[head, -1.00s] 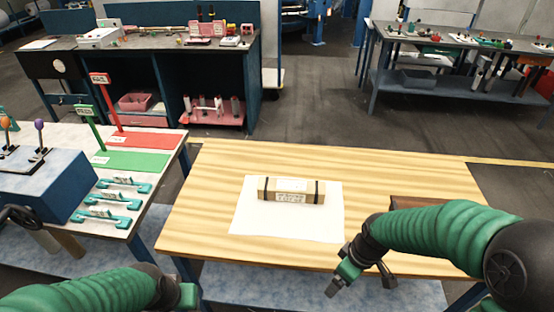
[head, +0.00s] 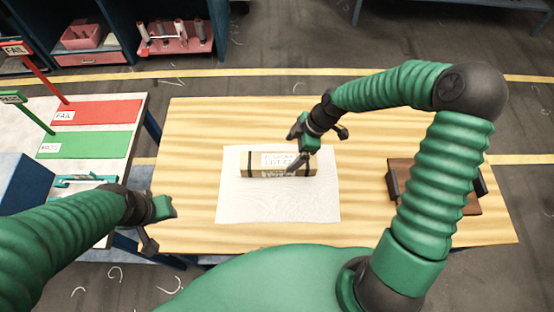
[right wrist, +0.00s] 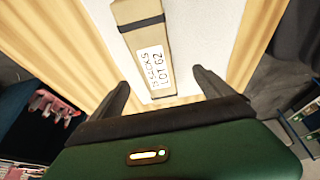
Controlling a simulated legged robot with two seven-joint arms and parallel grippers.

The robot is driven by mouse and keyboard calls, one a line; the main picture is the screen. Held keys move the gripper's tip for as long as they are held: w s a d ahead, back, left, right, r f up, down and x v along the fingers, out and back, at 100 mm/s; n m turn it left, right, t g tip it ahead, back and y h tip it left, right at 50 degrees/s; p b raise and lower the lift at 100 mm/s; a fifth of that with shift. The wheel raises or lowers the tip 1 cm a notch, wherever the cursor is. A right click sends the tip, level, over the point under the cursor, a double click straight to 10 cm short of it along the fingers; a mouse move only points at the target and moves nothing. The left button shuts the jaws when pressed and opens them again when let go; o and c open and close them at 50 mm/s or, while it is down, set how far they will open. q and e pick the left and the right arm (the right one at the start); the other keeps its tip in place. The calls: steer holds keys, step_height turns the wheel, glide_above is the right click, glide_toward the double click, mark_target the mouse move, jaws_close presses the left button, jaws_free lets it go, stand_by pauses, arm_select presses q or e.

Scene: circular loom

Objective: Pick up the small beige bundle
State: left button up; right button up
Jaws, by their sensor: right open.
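The small beige bundle (head: 250,165), a long block with dark bands and a white label, lies on a white sheet (head: 250,208) on the wooden table. My right gripper (head: 296,158) is over the bundle's right part and hides some of it. In the right wrist view, this open gripper (right wrist: 162,88) has its two dark fingers spread, and the bundle (right wrist: 135,15) shows beyond and between them, with nothing held. I cannot tell its height above the bundle. My left gripper (head: 158,225) is at the table's front left, away from the bundle; its jaws are unclear.
A brown tray-like object (head: 402,172) with dark handles stands on the table's right, partly behind my right arm. A side table at left has red (head: 95,112) and green (head: 85,145) areas and a teal holder (head: 85,181). Bare wood surrounds the sheet.

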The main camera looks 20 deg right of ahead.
mark_target(280, 159)
steer(key=x, duration=0.3)
steer(key=p+x, duration=0.1)
steer(key=x, duration=0.2)
steer(key=w+x, duration=0.1)
steer(key=x, duration=0.3)
steer(key=shift+p, duration=0.4)
steer(key=shift+w+f, duration=0.1)
steer(key=shift+f, duration=0.15)
jaws_close()
steer(key=shift+w+r, duration=0.1)
